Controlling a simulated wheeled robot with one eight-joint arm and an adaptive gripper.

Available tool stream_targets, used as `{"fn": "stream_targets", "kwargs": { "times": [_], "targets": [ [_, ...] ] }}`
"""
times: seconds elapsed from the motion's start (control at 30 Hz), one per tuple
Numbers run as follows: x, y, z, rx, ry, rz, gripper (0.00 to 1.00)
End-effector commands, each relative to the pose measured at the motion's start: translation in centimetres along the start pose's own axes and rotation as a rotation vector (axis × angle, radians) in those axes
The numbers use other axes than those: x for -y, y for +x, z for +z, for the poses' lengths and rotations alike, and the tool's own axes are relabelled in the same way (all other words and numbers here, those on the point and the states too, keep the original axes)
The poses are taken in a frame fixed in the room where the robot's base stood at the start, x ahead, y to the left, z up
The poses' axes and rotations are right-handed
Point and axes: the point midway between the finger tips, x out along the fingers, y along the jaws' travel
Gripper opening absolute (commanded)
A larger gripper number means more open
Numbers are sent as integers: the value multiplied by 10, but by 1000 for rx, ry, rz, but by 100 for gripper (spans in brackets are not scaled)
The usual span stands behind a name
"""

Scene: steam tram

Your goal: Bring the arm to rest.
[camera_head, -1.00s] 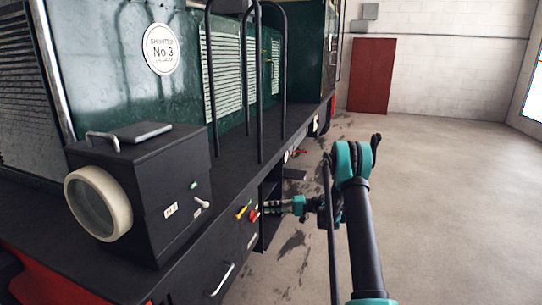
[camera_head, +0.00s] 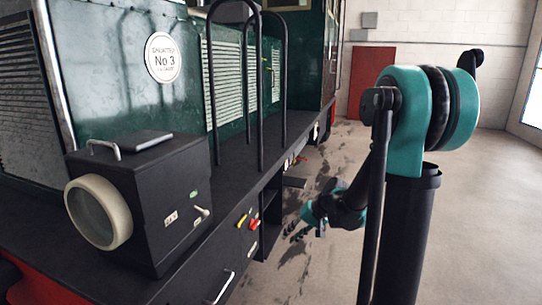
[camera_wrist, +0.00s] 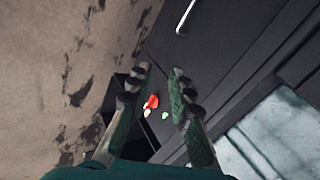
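My arm stands on the right of the head view, its big teal elbow joint (camera_head: 420,108) high and close to the camera. From there the arm reaches down and left to my gripper (camera_head: 296,232), which hangs beside the dark tram side, apart from it. In the wrist view my gripper (camera_wrist: 161,76) has its two fingers spread, with nothing held between them. Beyond the fingers, a red knob (camera_wrist: 152,101) and small pale-green parts show on the dark panel. In the head view that panel carries a yellow handle (camera_head: 241,220) and a red handle (camera_head: 254,225).
The green tram (camera_head: 120,95) fills the left, with a black running board (camera_head: 235,160) and upright rails. A black lamp box (camera_head: 150,190) with a round pale lens stands on it. Stained concrete floor (camera_head: 470,215) lies open at right; a red door (camera_head: 370,72) is behind.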

Motion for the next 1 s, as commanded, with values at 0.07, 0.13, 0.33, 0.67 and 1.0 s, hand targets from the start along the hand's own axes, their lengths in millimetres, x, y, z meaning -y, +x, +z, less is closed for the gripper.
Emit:
{"fn": "stream_targets", "kwargs": {
  "times": [0.07, 0.13, 0.33, 0.67, 1.0],
  "targets": [
    [-11, -12, 25, -16, -17, 67, 20],
    [-22, -21, 45, -32, -33, 129, 20],
    [-59, -45, 101, -80, -86, 302, 20],
    [-113, -71, 169, -140, -168, 522, 20],
    [-122, -75, 178, -150, -182, 558, 20]
  ]
}}
